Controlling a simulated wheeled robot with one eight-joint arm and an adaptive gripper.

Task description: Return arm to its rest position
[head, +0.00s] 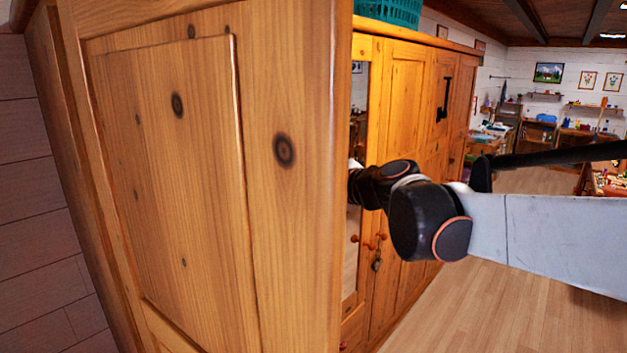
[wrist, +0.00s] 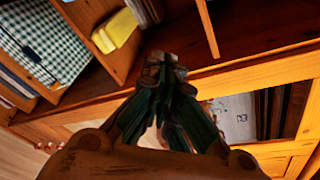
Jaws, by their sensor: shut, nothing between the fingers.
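In the wrist view my gripper (wrist: 165,72) is shut and empty, its dark green fingers meeting at the tips. The fingertips overlap the dark wooden shelf area in the picture; I cannot tell whether they touch it. In the head view my arm reaches in from the right edge, and its black wrist end lies in front of the wardrobe doors (head: 408,85). My gripper itself is hidden there behind the near wooden side panel (head: 285,215).
In the wrist view, wooden compartments hold a checked cloth item (wrist: 45,38) and a yellow item (wrist: 120,30). A teal basket (head: 392,10) sits on top of the wardrobe. Bare wooden floor (head: 480,310) lies at lower right, with a cluttered bench area (head: 545,125) farther back.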

